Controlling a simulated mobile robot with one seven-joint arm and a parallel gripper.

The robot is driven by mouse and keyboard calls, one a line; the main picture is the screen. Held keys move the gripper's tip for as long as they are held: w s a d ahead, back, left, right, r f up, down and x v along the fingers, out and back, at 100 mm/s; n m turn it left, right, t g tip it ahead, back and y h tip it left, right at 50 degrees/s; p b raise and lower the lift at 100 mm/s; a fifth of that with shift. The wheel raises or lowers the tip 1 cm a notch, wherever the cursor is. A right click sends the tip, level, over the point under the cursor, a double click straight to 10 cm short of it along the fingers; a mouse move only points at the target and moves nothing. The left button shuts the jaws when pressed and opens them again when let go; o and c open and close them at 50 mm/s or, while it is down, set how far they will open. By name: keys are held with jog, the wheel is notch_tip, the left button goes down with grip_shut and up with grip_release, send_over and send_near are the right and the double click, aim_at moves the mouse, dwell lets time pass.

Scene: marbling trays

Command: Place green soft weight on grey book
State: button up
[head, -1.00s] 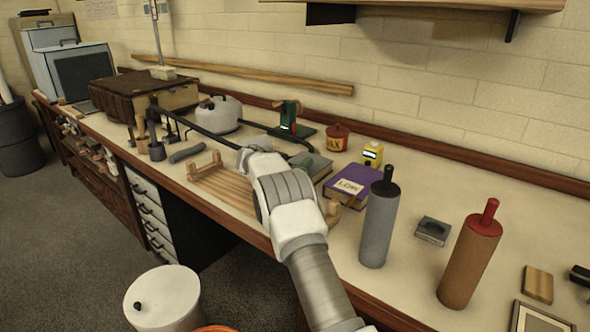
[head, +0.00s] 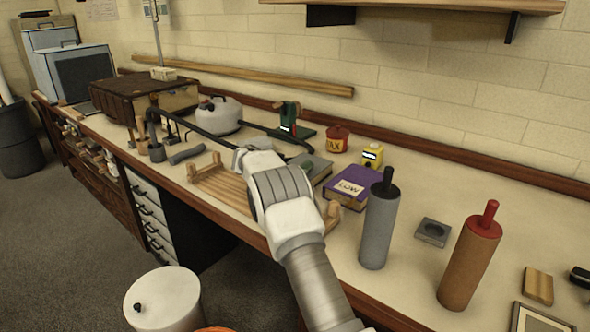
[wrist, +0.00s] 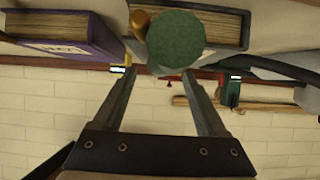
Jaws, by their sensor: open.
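The green soft weight (wrist: 176,40) shows as a round green disc in the wrist view, in front of the grey book (wrist: 223,24). I cannot make out the weight in the head view, where my arm covers that area. My gripper (wrist: 160,70) is open, its fingertips close to the lower edge of the disc. I cannot tell whether they touch it. The grey book lies on the bench, partly showing just beyond my wrist in the head view (head: 318,170). My fingers are not clear in the head view.
A purple book (head: 347,190) lies right of the grey book. A wooden rack (head: 220,187) is at the bench's front edge, partly behind my arm. A grey roller (head: 379,230) and brown roller (head: 468,262) stand to the right.

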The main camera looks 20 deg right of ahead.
jog(key=v, duration=0.9)
jog(key=shift+s+a+r, duration=0.15)
jog(key=shift+a, duration=0.05)
jog(key=s+r+n+g+y, duration=0.15)
jog(key=s+r, duration=0.25)
jog(key=s, duration=0.4)
jog(key=s+r+n+y, duration=0.1)
jog(key=s+r+y, duration=0.1)
jog(key=s+r, duration=0.45)
jog(key=s+r+n+g+y, duration=0.1)
jog(key=s+r+n+y, duration=0.1)
jog(key=s, duration=0.8)
jog(key=s+a+f+n+y, duration=0.1)
jog(key=s+a+n+y, duration=0.1)
jog(key=s, duration=1)
jog(key=s+a+f+n+t+y, duration=0.1)
jog(key=s+a+n, duration=0.3)
jog(key=s, duration=0.9)
jog(key=shift+a+f+n+y, duration=0.35)
jog(key=shift+a+f+y, duration=0.2)
jog(key=shift+y, duration=0.3)
jog(key=shift+s+r, duration=0.1)
notch_tip(320, 180, up, 15)
jog(key=p, duration=1.5)
jog(key=shift+r+p, duration=0.2)
jog(key=shift+p, duration=0.2)
